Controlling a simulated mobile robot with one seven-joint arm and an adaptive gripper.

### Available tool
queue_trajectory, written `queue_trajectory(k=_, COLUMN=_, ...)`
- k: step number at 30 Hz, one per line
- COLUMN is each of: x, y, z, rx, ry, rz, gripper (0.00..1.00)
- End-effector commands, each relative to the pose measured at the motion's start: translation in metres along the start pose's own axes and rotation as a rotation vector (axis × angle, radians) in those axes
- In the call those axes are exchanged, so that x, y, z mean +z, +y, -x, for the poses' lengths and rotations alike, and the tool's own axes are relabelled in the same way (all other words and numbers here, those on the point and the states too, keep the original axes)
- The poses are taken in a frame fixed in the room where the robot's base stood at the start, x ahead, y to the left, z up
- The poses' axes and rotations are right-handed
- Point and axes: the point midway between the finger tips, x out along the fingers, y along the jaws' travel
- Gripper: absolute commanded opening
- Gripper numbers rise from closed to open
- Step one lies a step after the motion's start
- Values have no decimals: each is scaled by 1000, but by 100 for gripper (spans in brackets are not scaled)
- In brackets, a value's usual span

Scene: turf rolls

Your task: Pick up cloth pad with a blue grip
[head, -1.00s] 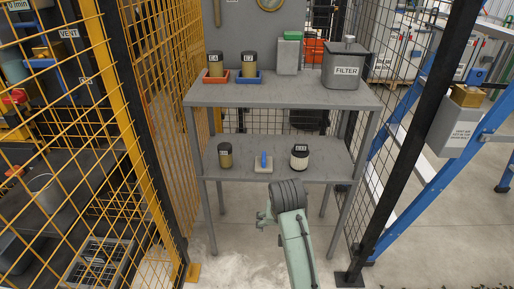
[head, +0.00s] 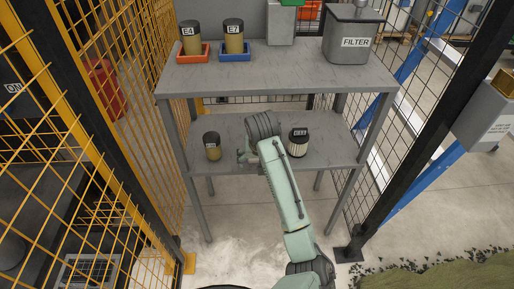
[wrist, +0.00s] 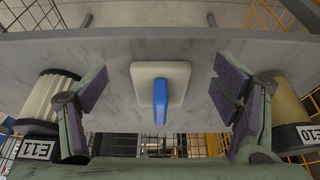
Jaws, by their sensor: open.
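The cloth pad (wrist: 173,71) is a flat cream square with an upright blue grip (wrist: 160,100). It lies on the lower shelf (wrist: 120,60) of a grey metal stand, in the middle of the wrist view. My gripper (wrist: 161,88) is open, with one finger on each side of the pad and clear space between. It holds nothing. In the head view my gripper (head: 243,156) is over the lower shelf, and my arm hides the pad there.
On the lower shelf a filter jar E11 (head: 298,144) stands right and a tan canister (head: 212,147) left; both flank the fingers in the wrist view. The upper shelf (head: 285,75) overhangs, carrying canisters in trays and a FILTER bin (head: 350,38). Mesh fences (head: 150,120) border both sides.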

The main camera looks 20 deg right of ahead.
Motion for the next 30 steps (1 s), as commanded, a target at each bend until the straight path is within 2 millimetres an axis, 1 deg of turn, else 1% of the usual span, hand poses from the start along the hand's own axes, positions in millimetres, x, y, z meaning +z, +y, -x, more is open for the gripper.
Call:
queue_trajectory(k=1, x=-7, y=0, z=-2, rx=1, ry=-1, rz=2, gripper=82)
queue_trajectory(k=8, x=-23, y=0, z=-8, rx=1, ry=-1, rz=0, gripper=82)
queue_trajectory(k=15, x=-57, y=0, z=-22, rx=1, ry=0, rz=1, gripper=82)
queue_trajectory(k=20, x=-56, y=0, z=-34, rx=0, ry=-2, rz=0, gripper=82)
queue_trajectory(k=26, x=-56, y=0, z=-36, rx=-1, ry=0, rz=0, gripper=82)
queue_trajectory(k=30, x=-56, y=0, z=-36, rx=0, ry=0, rz=0, gripper=73)
